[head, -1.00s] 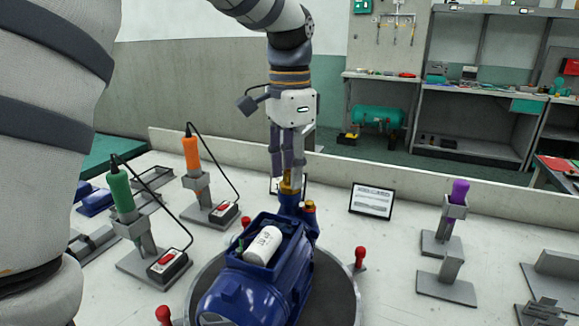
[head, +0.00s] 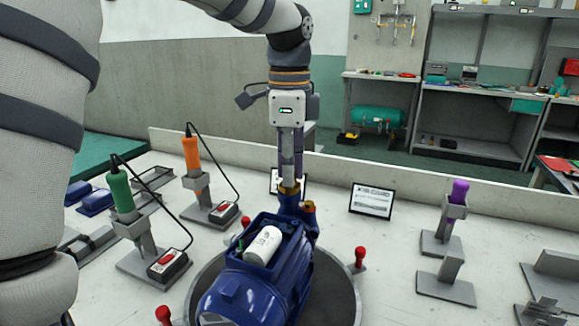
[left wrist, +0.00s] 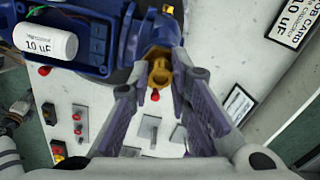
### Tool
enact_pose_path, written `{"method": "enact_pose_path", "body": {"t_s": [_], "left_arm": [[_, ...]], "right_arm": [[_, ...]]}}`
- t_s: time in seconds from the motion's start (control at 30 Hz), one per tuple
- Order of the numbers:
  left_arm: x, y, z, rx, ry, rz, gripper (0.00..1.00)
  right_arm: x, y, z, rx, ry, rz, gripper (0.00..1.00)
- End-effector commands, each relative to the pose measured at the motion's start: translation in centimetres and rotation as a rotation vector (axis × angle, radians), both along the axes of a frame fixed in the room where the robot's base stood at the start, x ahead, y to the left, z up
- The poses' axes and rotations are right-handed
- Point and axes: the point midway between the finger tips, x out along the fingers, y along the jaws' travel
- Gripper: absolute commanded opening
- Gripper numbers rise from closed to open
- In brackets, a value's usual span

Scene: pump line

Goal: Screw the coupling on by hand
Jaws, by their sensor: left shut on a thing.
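The blue pump (head: 245,292) sits on a round dark plate, its top box open with a white capacitor (head: 263,245) lying in it. The brass coupling (head: 289,189) stands upright at the pump's far end. My left gripper (head: 290,180) points straight down from above and is shut on the coupling. In the left wrist view the coupling (left wrist: 158,72) shows between the two fingertips (left wrist: 152,82). The fingers hide part of it, and I cannot tell how far its thread is engaged. My right gripper is not in view.
A second brass fitting (head: 308,207) is close beside the coupling. Green (head: 120,190) and orange (head: 191,152) corded tools stand at left. A job card (head: 371,200) stands behind the pump. A purple-handled tool (head: 459,190) stands at right. Red knobs (head: 360,256) ring the plate.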

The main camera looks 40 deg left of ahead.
Motion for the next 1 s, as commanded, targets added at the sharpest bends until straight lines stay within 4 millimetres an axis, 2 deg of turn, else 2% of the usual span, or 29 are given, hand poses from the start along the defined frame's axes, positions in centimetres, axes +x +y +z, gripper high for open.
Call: {"method": "enact_pose_path", "body": {"t_s": [0.23,0.4,0.67,0.83,1.0], "left_arm": [[-0.01,0.04,0.0,0.002,0.0,-0.033,0.0],[0.03,0.03,-0.03,-0.001,-0.002,-0.301,0.0],[0.02,0.05,-0.03,0.001,-0.001,-0.341,0.0],[0.01,0.03,-0.06,0.0,-0.001,-0.607,0.0],[0.02,0.07,-0.06,0.003,0.0,-0.625,0.0]], "right_arm": [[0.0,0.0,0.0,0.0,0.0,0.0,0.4],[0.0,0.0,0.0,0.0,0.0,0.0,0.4],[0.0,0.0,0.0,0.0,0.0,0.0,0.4],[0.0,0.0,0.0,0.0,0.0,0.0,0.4],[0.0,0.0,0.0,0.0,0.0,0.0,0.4]]}}
